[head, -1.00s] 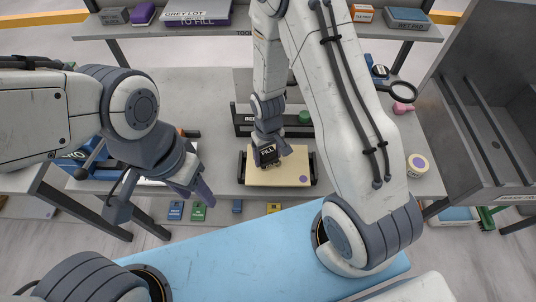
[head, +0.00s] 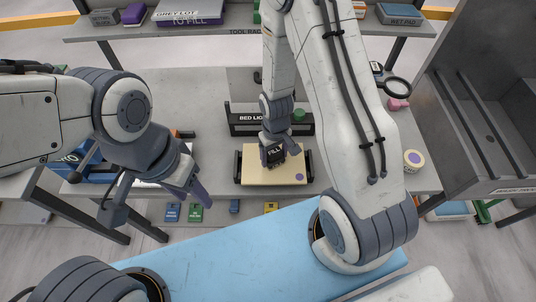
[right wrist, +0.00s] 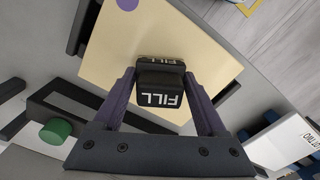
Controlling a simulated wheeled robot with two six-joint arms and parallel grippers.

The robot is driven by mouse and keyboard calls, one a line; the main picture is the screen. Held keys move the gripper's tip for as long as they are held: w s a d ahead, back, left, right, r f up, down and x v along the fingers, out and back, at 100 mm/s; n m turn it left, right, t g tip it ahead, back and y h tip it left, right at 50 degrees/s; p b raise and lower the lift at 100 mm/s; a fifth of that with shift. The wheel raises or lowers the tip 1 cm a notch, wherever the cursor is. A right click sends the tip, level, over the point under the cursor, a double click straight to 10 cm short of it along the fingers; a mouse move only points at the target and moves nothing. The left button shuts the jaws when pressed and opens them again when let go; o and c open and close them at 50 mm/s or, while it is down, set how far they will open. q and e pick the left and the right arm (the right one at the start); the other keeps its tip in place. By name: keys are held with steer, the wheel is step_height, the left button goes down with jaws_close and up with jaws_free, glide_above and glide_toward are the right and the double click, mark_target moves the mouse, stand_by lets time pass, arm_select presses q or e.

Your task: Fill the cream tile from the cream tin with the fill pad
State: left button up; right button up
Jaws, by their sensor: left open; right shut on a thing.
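The cream tile (head: 256,175) lies flat in a dark bed on the grey table, with a purple dot at its lower right corner. It also fills much of the right wrist view (right wrist: 112,55). My right gripper (head: 271,148) is shut on the black fill pad (right wrist: 160,100), marked FILL, which is over the tile; I cannot tell whether it touches. A round tin with a cream side and purple lid mark (head: 413,160), probably the cream tin, stands at the table's right. My left gripper (head: 196,192) is open and empty, left of the tile near the front edge.
A bed light bar (head: 245,122) with a green knob (head: 299,116) stands behind the tile. A magnifier (head: 397,88) and a pink object (head: 398,104) are at the back right. A grey cabinet (head: 490,110) stands at right.

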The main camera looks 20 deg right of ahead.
steer(key=shift+s+d+f, duration=0.1)
steer(key=shift+s+d, duration=0.2)
steer(key=shift+d, duration=0.5)
steer(key=shift+s+d+f, duration=0.1)
steer(key=shift+s+d, duration=0.15)
steer(key=shift+d, duration=0.5)
steer(key=shift+r, duration=0.1)
steer(key=shift+w+a, duration=0.25)
steer(key=shift+a, duration=0.55)
steer(key=shift+w+a, duration=0.25)
steer(key=shift+a, duration=0.5)
steer(key=shift+w+a, duration=0.3)
steer(key=shift+a, duration=0.5)
steer(key=shift+w+a, duration=0.25)
steer(key=shift+a, duration=0.5)
step_height(320, 180, up, 6)
steer(key=p, duration=0.5)
